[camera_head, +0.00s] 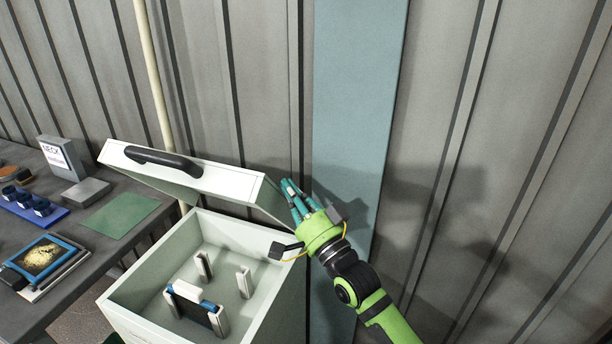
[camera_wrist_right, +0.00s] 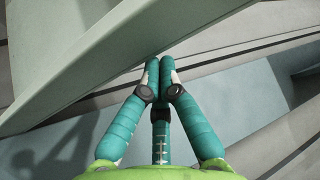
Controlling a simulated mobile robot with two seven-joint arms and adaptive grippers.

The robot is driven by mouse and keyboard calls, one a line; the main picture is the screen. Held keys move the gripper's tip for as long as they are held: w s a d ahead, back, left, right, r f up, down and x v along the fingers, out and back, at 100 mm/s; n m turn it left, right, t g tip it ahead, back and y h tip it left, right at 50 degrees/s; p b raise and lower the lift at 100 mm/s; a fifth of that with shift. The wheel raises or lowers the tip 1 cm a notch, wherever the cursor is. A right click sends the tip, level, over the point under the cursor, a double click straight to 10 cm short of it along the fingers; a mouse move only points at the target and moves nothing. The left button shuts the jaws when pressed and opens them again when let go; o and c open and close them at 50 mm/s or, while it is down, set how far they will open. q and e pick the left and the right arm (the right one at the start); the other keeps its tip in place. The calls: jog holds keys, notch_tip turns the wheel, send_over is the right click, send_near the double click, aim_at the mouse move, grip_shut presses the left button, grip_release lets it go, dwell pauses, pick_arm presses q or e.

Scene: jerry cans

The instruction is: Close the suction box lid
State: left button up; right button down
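The white suction box (camera_head: 150,273) stands open at the lower centre of the head view. Its white lid (camera_head: 232,186) is raised and tilted above the back of the box, with a black handle (camera_head: 163,161) on top. My right gripper (camera_head: 288,186) is at the lid's right end, with its teal fingers close beside the edge. In the right wrist view, the fingertips (camera_wrist_right: 160,62) are together, just below the pale lid edge (camera_wrist_right: 120,57). I cannot tell whether they touch it. Nothing shows between them. My left gripper is not in view.
Inside the box are several upright white brackets and a blue-and-black item (camera_head: 195,304). A dark table (camera_head: 105,243) on the left holds a green sheet (camera_head: 121,214), a framed picture and small blue parts. A corrugated wall (camera_head: 460,120) rises behind; a thin pole stands behind the lid.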

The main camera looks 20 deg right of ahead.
aim_at(275, 209)
jog(key=s+a+f+n+b, duration=0.1)
jog(key=s+a+f+y+b, duration=0.1)
jog(key=s+a+f+n+b, duration=0.1)
jog(key=f, duration=0.1)
jog(key=shift+n+y, duration=0.3)
jog(key=shift+y, duration=0.1)
pick_arm(q)
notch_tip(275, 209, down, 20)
jog(key=b, duration=1.6)
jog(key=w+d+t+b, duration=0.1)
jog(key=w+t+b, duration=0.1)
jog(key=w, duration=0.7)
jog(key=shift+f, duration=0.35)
pick_arm(e)
jog(key=s+a+f+n+g+y, duration=0.1)
jog(key=s+a+f+n+y, duration=0.1)
jog(key=f+n, duration=0.3)
jog(key=s+a+f+n+g+y, duration=0.1)
jog(key=s+a+f+n+y, duration=0.2)
jog(key=f+n+y, duration=0.2)
jog(key=s+a+f+n+g+y, duration=0.1)
jog(key=s+a+f+n+y, duration=0.1)
jog(key=f, duration=0.5)
jog(key=shift+s+a+f+n+g+y, duration=0.15)
jog(key=shift+s+a+n+g+y, duration=0.1)
jog(key=shift+n+y, duration=0.55)
jog(key=shift+s+a+f+n+g+y, duration=0.15)
jog(key=shift+n+y, duration=0.25)
jog(key=shift+n, duration=0.7)
